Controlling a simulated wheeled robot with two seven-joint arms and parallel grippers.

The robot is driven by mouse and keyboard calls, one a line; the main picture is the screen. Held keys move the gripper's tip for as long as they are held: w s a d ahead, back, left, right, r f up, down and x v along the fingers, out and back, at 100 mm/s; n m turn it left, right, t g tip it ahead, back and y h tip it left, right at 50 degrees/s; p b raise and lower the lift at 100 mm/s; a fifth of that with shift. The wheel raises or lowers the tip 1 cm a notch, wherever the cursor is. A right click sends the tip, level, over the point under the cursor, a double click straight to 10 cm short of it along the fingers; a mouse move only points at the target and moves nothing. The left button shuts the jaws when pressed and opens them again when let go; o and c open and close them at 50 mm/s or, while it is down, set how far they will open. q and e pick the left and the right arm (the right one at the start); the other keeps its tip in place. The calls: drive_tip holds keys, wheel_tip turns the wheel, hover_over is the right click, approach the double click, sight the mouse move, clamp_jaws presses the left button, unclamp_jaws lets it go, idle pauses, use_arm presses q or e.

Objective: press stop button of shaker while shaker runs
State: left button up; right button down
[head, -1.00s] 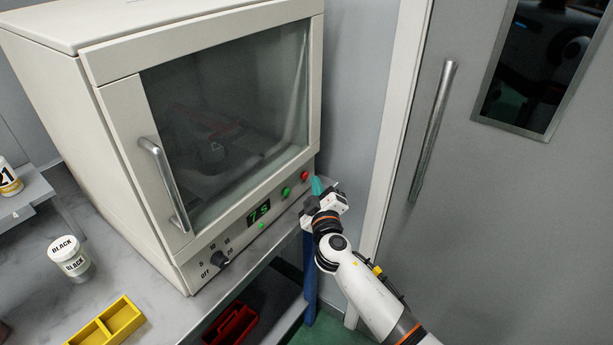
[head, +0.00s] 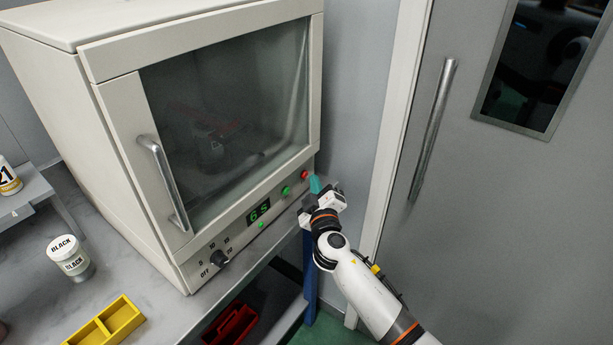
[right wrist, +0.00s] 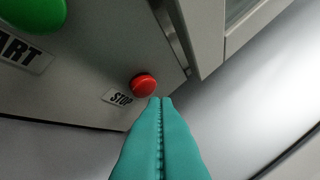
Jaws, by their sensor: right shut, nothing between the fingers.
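The shaker (head: 100,130) is a large cream box with a closed dark window door on the bench. Its display (head: 259,210) is lit green and seems to read 6 and a second character. The red stop button (head: 304,175) is at the right end of the panel, and it also shows in the right wrist view (right wrist: 144,85) above the STOP label. The green start button (head: 285,190) is to its left. My right gripper (head: 315,184) is shut and empty. Its teal fingertips (right wrist: 160,103) are just beside and below the stop button in the wrist view; contact is not clear. My left gripper is not in view.
A grey door (head: 500,200) with a long handle stands at the right. On the bench are a white BLACK-labelled jar (head: 72,262) and a yellow tray (head: 103,338). A red bin (head: 232,326) sits below the bench edge.

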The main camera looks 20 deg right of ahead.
drive_tip(key=shift+w+a, duration=0.15)
drive_tip(key=shift+w, duration=0.05)
drive_tip(key=shift+w+a+b, duration=0.3)
drive_tip(key=shift+b, duration=0.05)
idle(0.7)
drive_tip(key=shift+s+d, duration=0.1)
idle(0.3)
drive_tip(key=shift+s+d, duration=0.45)
drive_tip(key=shift+s, duration=0.15)
drive_tip(key=shift+s+d+p, duration=0.25)
drive_tip(key=shift+s+d, duration=0.55)
drive_tip(key=shift+s, duration=0.2)
drive_tip(key=shift+s+d+p, duration=0.2)
drive_tip(key=shift+s+d, duration=0.55)
drive_tip(key=shift+s, duration=0.2)
drive_tip(key=shift+f, duration=0.1)
